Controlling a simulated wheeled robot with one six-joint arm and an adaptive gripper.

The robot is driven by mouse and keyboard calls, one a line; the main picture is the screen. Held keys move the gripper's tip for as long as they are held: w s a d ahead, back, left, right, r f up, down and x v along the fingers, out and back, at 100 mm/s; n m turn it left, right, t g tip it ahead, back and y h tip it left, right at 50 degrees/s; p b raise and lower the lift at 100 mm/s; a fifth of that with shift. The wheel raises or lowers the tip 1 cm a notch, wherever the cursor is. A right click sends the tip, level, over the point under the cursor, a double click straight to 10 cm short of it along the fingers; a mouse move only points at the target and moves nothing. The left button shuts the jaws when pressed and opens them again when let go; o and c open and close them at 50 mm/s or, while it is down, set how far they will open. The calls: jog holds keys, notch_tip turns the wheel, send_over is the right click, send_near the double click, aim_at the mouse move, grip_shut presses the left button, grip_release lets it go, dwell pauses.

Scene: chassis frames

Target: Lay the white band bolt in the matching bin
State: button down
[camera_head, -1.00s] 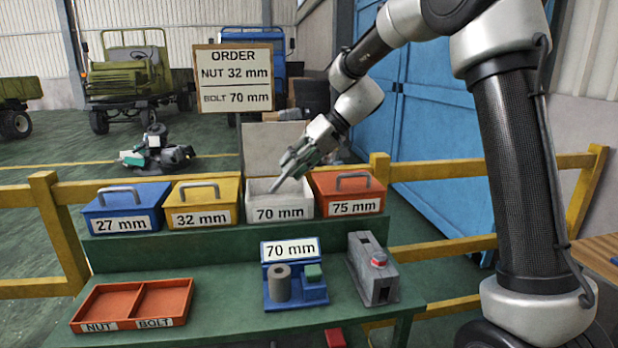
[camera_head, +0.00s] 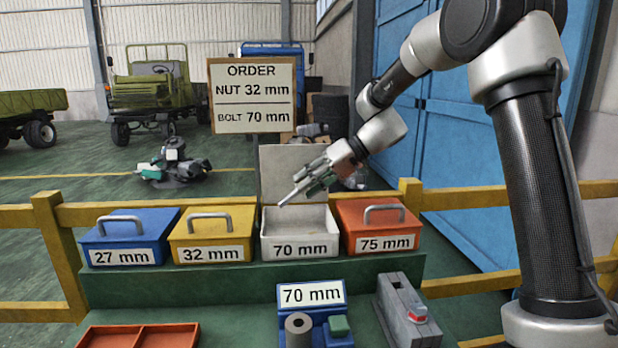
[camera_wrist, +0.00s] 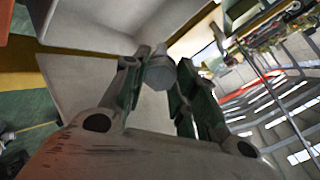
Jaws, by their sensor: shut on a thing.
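My gripper (camera_head: 318,178) is shut on a grey bolt (camera_head: 294,194), just above the open white 70 mm bin (camera_head: 300,249). The bolt's shank slants down and left from the fingers, its tip over the bin's opening. In the wrist view the bolt's hex head (camera_wrist: 159,72) shows between the fingers; no white band can be made out. The white bin's lid (camera_head: 295,172) stands raised behind it. The bin's floor looks empty where visible. The order board (camera_head: 252,95) reads nut 32 mm, bolt 70 mm.
Closed blue 27 mm (camera_head: 128,230), yellow 32 mm (camera_head: 212,228) and red 75 mm (camera_head: 380,220) bins flank the white one. In front are an orange two-part tray (camera_head: 140,336), a blue stand (camera_head: 318,332) with a 70 mm sign, and a grey box with a red button (camera_head: 408,315).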

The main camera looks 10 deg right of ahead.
jog(key=shift+f, duration=3.5)
jog(key=c, duration=1.1)
grip_release()
jog(key=shift+o, duration=0.2)
notch_tip(320, 180, up, 10)
jog(key=shift+r, duration=0.1)
jog(key=s+d+f+m+t+h, duration=0.1)
jog(key=s+d+h, duration=0.4)
jog(key=s+d, duration=0.9)
jog(key=s+d+m+t+h, duration=0.2)
jog(key=s+d+m+h, duration=0.2)
jog(key=s+d, duration=1)
jog(key=s+h, duration=0.1)
jog(key=s, duration=0.4)
jog(key=shift+s+f+h, duration=0.3)
jog(key=shift+f+h, duration=0.1)
